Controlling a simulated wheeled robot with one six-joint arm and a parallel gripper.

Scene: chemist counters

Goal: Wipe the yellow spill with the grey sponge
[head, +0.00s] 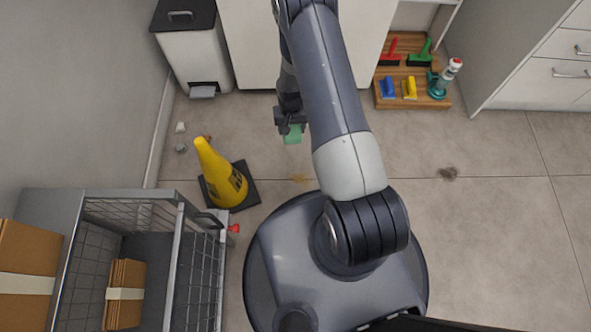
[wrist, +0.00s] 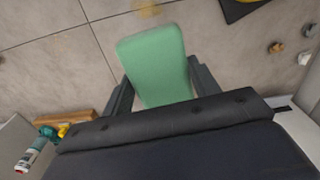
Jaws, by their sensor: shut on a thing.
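My gripper (head: 290,120) is shut on a green sponge-like block (head: 293,137), held by its sides above the floor. In the wrist view the green block (wrist: 155,62) fills the space between my fingers (wrist: 163,85). It looks green, not grey. I see no clearly grey sponge. The yellow spill (head: 299,179) is a small yellowish-brown smear on the floor tiles, nearer my base than the block. It also shows at the top edge of the wrist view (wrist: 145,6), apart from the block.
A yellow cone (head: 221,174) on a black base stands left of the spill, near small litter (head: 181,148). A dark stain (head: 448,173) lies right. A wooden rack (head: 386,102) holds cleaning tools. A wire cart (head: 178,262) stands at lower left. The right floor is mostly clear.

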